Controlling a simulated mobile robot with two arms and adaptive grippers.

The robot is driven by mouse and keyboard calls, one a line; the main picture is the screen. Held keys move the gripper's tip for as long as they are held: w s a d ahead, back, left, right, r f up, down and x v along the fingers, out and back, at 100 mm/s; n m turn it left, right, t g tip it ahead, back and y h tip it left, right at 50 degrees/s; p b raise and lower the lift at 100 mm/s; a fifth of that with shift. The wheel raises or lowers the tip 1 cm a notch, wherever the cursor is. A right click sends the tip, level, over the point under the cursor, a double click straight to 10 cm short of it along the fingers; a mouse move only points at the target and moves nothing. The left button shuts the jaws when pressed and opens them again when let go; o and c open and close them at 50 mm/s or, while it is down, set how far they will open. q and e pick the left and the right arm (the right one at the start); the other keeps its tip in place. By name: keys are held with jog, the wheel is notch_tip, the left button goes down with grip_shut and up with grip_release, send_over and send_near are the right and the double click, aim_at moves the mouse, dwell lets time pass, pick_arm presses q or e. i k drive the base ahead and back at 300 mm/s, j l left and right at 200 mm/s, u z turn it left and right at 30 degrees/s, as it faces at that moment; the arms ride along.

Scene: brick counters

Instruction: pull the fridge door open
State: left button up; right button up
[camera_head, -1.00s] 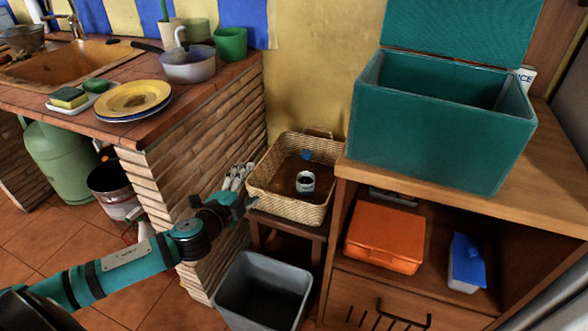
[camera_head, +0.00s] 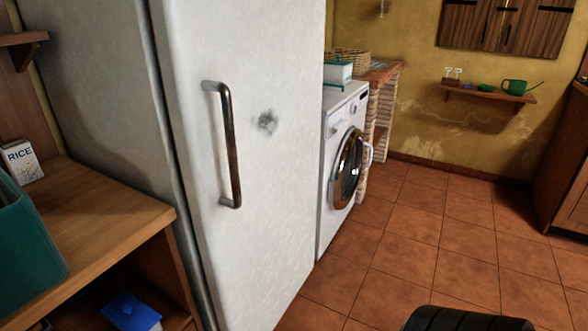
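The white fridge door (camera_head: 275,165) fills the left middle of the head view and is shut. Its vertical metal handle (camera_head: 233,150) is near the door's left side, with its ends fixed to the door. A dark smudge marks the door right of the handle. The grey side of the fridge (camera_head: 95,85) shows to the left. Neither of my grippers is in view. A dark rounded part, seemingly mine, shows at the bottom right edge.
A wooden counter (camera_head: 105,215) with a rice box (camera_head: 22,162) and a teal box (camera_head: 25,240) stands left of the fridge. A washing machine (camera_head: 343,160) stands to its right. Open tiled floor (camera_head: 430,240) lies in front and to the right.

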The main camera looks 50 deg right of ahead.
aim_at(241, 80)
jog(key=i+l+z, duration=0.15)
jog(key=z, duration=0.25)
jog(key=i+z, duration=0.15)
jog(key=z, duration=0.25)
jog(key=i+l+z, duration=0.1)
jog(key=z, duration=0.3)
jog(key=i+z, duration=0.25)
jog(key=z, duration=0.15)
